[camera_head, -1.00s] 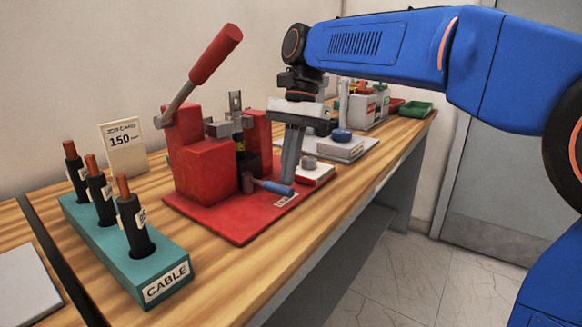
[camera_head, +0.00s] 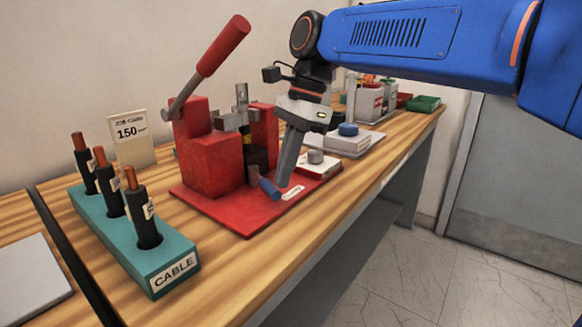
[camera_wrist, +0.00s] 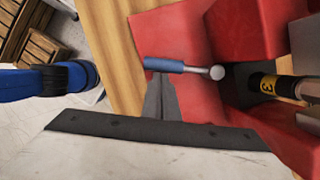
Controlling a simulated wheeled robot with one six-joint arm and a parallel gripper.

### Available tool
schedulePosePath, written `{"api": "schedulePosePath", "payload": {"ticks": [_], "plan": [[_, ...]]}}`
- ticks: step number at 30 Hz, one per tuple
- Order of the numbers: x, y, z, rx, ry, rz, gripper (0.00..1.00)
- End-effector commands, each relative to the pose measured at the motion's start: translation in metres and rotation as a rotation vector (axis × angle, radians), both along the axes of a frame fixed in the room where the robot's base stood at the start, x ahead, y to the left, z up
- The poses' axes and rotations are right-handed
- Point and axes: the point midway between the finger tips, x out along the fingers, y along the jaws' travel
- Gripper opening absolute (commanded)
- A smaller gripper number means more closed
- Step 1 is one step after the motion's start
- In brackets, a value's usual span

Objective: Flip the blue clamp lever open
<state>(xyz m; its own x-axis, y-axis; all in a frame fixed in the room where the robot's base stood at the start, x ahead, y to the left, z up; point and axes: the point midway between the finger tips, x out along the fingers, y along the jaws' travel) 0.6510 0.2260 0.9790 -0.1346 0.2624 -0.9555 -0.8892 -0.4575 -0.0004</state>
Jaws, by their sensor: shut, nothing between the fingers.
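The blue clamp lever (camera_head: 270,189) sits low on the front of the red press fixture (camera_head: 212,163), above its red base plate. Its blue handle points toward the front edge of the table. In the wrist view the blue handle (camera_wrist: 165,65) runs left from a grey round pivot (camera_wrist: 217,73). My gripper (camera_head: 281,184) is shut and empty, tilted down, with its tips just right of the handle. In the wrist view the fingertips (camera_wrist: 159,76) sit close against the handle's side; I cannot tell whether they touch.
A red-handled press lever (camera_head: 223,45) rises above the fixture. A teal cable rack (camera_head: 160,262) stands front left, near a 150 card (camera_head: 133,138). A white block (camera_head: 318,168) with a grey knob lies right of the gripper. A black part with a yellow label (camera_wrist: 265,82) is inside the fixture.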

Motion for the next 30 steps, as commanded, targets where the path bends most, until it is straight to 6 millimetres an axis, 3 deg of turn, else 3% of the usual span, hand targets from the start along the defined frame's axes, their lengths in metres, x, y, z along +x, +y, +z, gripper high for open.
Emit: {"api": "schedulePosePath", "payload": {"ticks": [11,30], "plan": [[-0.018,0.021,0.0,0.0,-0.001,-0.272,0.0],[-0.023,0.033,0.0,0.0,0.002,-0.276,0.0]]}}
